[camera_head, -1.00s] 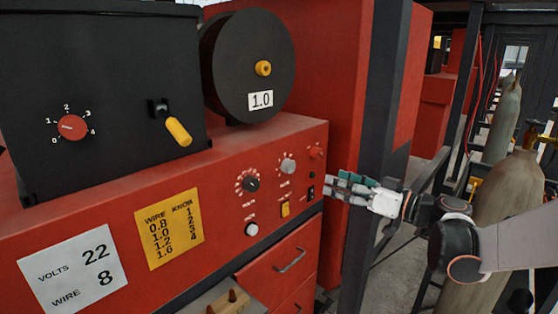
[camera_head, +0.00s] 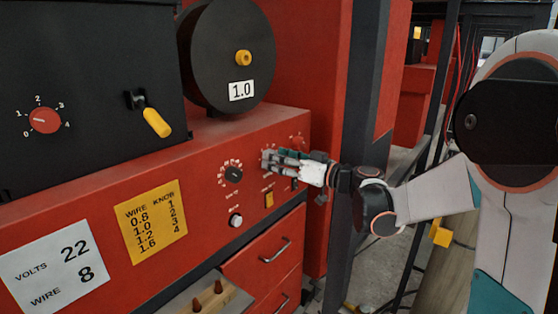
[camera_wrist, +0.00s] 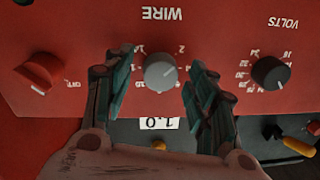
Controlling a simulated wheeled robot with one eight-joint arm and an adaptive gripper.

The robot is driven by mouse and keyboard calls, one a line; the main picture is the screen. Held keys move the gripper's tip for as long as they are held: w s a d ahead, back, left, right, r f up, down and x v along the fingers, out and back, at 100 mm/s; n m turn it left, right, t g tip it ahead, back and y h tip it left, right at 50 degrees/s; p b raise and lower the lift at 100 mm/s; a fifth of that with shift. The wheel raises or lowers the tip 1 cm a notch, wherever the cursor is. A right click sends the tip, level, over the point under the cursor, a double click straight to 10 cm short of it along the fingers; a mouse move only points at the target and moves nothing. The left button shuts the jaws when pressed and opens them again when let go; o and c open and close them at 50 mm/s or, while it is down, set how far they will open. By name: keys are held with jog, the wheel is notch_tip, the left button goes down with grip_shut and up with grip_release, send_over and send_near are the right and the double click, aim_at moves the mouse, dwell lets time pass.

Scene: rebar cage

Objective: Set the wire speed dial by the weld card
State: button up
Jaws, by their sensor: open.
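The grey wire speed dial (camera_wrist: 160,72) sits under the word WIRE in the wrist view, which is upside down. Its setting is too small to read surely. My gripper (camera_wrist: 160,62) is open, one finger on each side of the dial; I cannot tell if they touch it. In the head view my gripper (camera_head: 268,161) is at the red panel and hides the dial. The white weld card (camera_head: 62,272) reads VOLTS 22, WIRE 8. The yellow card (camera_head: 151,222) lists wire sizes against knob numbers. The spool (camera_head: 225,60) is labelled 1.0.
The black volts dial (camera_head: 233,174) is beside my gripper, also in the wrist view (camera_wrist: 270,72). A red OFF knob (camera_wrist: 40,73) is on the other side. A black box (camera_head: 90,70) has a red 0–4 knob (camera_head: 43,120) and a yellow-handled lever (camera_head: 156,122).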

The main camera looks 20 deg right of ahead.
jog(key=c, duration=1)
jog(key=shift+c, duration=0.2)
jog(key=shift+m, duration=0.3)
jog(key=m+b, duration=0.1)
jog(key=m, duration=1.2)
jog(key=m+t+h+b, duration=0.1)
jog(key=m+b, duration=0.1)
jog(key=m, duration=1.2)
jog(key=shift+s+a, duration=0.1)
jog(key=shift+a, duration=0.1)
jog(key=shift+m, duration=0.3)
